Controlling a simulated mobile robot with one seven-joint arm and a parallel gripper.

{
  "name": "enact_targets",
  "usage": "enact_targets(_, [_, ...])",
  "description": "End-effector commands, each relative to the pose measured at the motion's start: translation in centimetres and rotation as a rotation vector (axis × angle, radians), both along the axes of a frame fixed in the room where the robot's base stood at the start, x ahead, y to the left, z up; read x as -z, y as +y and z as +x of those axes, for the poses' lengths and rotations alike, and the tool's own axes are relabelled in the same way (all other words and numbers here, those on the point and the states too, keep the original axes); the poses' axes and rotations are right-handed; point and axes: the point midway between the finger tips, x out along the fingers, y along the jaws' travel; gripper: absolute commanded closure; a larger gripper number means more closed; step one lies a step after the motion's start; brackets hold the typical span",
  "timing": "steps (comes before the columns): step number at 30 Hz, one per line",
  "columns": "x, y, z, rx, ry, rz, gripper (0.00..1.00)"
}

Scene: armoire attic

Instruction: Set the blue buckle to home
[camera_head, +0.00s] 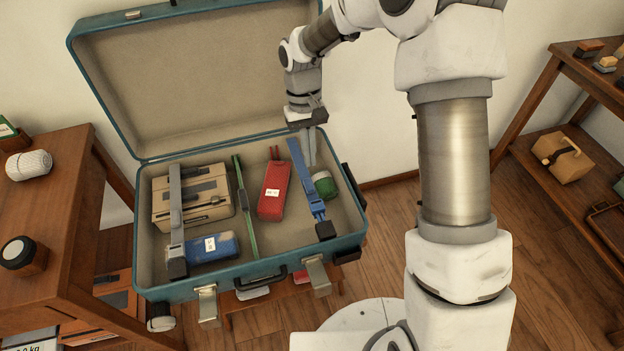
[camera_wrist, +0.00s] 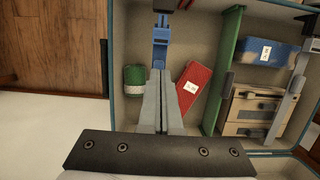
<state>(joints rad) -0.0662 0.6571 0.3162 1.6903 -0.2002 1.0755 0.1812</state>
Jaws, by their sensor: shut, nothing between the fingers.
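The blue buckle (camera_head: 317,208) is on a blue strap (camera_head: 302,170) along the right side of the open suitcase (camera_head: 152,290). A dark block (camera_head: 325,230) is at the strap's front end. The buckle also shows in the wrist view (camera_wrist: 161,36), just beyond my fingertips. My gripper (camera_head: 310,162) points down over the back part of the strap, with its fingers shut and empty. In the wrist view my fingers (camera_wrist: 160,74) hide part of the strap. Whether they touch it I cannot tell.
The suitcase holds a red pouch (camera_head: 273,190), a green can (camera_head: 325,184), a green divider (camera_head: 245,206), a tan case (camera_head: 205,202) under a grey strap (camera_head: 176,215), and a blue box (camera_head: 215,248). The raised lid (camera_head: 200,75) stands behind. A wooden table (camera_head: 60,210) stands left.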

Motion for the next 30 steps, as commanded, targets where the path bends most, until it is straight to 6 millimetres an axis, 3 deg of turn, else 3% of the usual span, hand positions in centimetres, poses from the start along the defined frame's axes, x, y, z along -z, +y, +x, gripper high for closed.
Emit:
enact_targets(15, [8.2, -0.6, -1.9, 0.000, 0.001, -0.001, 1.00])
enact_targets(21, [9.4, -0.7, -2.2, 0.000, 0.000, 0.000, 1.00])
enact_targets(30, [9.5, -0.7, -2.3, 0.000, -0.001, 0.000, 1.00])
